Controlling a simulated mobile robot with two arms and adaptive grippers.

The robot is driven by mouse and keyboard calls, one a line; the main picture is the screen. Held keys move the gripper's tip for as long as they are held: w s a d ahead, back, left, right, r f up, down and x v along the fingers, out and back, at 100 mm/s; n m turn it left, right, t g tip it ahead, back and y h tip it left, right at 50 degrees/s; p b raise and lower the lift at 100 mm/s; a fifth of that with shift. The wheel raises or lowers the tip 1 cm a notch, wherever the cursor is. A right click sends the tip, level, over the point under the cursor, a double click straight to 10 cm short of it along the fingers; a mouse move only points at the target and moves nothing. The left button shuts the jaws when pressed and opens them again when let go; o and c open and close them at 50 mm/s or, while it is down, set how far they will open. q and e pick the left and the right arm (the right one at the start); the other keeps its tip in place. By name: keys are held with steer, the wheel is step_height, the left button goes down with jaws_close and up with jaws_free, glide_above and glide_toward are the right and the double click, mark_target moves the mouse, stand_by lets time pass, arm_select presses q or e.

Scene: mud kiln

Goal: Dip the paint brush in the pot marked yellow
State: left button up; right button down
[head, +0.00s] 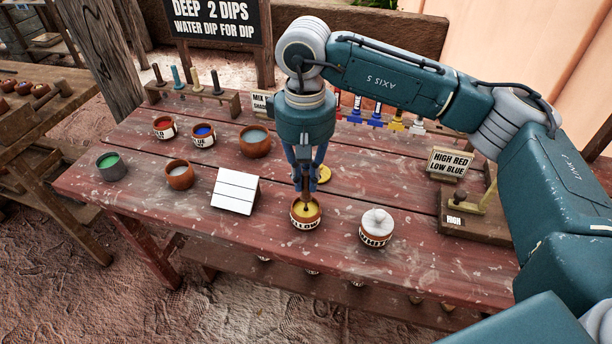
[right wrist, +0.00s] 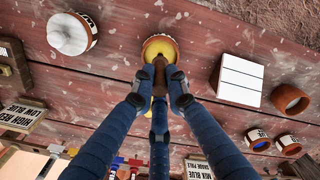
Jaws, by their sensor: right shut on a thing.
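The yellow pot (head: 305,221) is a small brown clay pot with yellow paint and a partly readable label, near the table's front edge. It also shows in the right wrist view (right wrist: 158,42). My right gripper (head: 306,185) points straight down above it. The gripper is shut on the brown paint brush (right wrist: 160,72), which is upright. The brush's lower end is over or inside the pot mouth; I cannot tell how deep it reaches. A round yellow piece (head: 323,174) lies on the table behind the gripper. My left gripper is not in view.
A white-topped pot (head: 376,228) stands right of the yellow pot, and a white slanted block (head: 235,192) left. Red (head: 164,128), blue (head: 203,135) and green (head: 112,166) pots stand farther left. A sign (head: 450,163) stands right. Bare boards lie between.

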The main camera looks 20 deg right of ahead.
stand_by(0.3)
steer(key=shift+r+p, duration=1.75)
steer(key=shift+r, duration=1.75)
